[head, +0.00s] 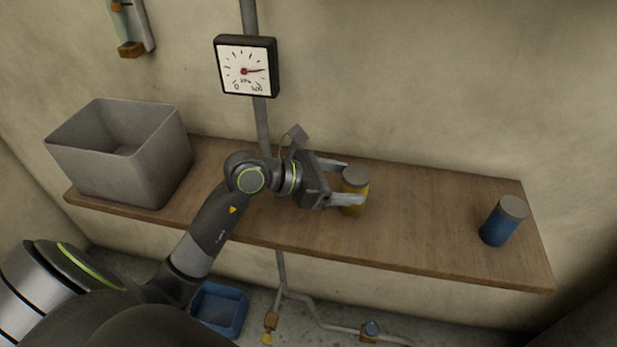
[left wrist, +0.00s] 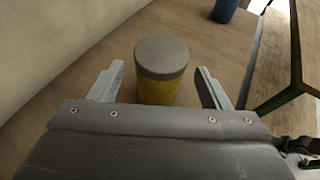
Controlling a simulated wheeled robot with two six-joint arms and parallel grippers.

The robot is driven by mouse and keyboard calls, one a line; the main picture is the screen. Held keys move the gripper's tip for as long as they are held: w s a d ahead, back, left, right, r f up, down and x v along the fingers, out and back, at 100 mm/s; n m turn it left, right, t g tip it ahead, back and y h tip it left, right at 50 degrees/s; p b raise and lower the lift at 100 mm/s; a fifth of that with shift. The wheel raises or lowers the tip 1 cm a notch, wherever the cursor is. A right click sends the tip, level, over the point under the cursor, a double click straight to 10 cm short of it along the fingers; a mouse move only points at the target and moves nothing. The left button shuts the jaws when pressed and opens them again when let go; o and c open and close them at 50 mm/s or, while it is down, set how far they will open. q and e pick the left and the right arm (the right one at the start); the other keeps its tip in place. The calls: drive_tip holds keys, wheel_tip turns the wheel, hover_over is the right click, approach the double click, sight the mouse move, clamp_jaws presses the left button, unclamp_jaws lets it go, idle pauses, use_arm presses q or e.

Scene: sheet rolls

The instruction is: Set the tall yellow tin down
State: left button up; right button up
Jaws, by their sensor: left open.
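The tall yellow tin (head: 354,187) with a grey lid stands upright on the wooden shelf (head: 430,225), right of its middle. It also shows in the left wrist view (left wrist: 160,75). My left gripper (head: 346,181) is open, with one finger on each side of the tin. In the left wrist view (left wrist: 160,85) there is a gap between each finger and the tin. My right gripper is in neither view.
A blue tin (head: 502,222) with a grey lid stands at the shelf's right end. A grey open bin (head: 150,165) stands at the left end. A gauge (head: 246,66) and pipe are on the wall behind. A blue crate (head: 219,308) is on the floor. The shelf between the tins is clear.

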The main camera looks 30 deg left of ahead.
use_arm(q)
drive_tip(key=v, duration=0.9)
drive_tip(key=shift+b, duration=0.35)
idle(0.4)
